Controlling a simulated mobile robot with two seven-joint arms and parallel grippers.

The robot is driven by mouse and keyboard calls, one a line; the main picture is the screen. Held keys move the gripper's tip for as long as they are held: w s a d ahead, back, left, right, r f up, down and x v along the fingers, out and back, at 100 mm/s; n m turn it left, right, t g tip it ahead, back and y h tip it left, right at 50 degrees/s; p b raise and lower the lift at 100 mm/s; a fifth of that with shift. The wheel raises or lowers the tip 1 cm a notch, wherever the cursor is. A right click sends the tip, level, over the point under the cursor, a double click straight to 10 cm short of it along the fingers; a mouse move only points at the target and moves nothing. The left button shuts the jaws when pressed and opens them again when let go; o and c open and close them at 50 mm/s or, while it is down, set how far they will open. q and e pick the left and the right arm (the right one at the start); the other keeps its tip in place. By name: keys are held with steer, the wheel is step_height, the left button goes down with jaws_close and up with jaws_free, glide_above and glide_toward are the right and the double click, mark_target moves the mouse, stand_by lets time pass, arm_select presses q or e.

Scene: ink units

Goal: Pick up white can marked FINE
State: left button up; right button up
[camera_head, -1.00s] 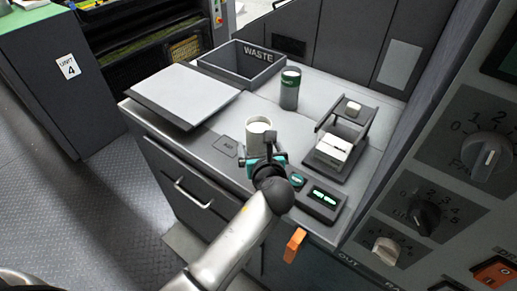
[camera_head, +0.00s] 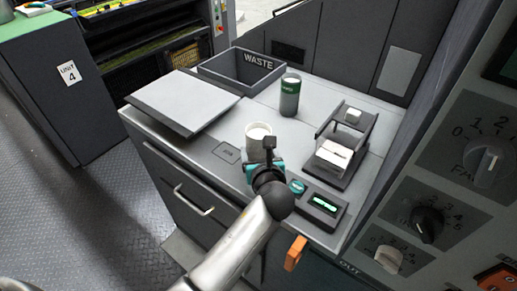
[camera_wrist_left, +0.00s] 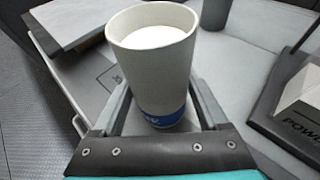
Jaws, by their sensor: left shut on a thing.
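The white can (camera_head: 257,143) has an open top, with a pale fill inside. In the left wrist view the white can (camera_wrist_left: 155,75) stands upright between the fingers, with a blue band near its base. The band's lettering is only partly visible and I cannot read it. My left gripper (camera_head: 262,165) is shut on the can, its fingers on either side low down. I cannot tell whether the can's base touches the worktop. My right gripper is not in view.
A green-grey can (camera_head: 290,96) stands farther back. A grey WASTE bin (camera_head: 222,78) and a flat light slab (camera_head: 182,97) are at the back left. A dark holder with white blocks (camera_head: 335,155) and a small green-lit display (camera_head: 322,205) are to the right. A control panel borders the right.

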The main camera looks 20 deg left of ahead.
arm_select(q)
steer(key=shift+c, duration=1.2)
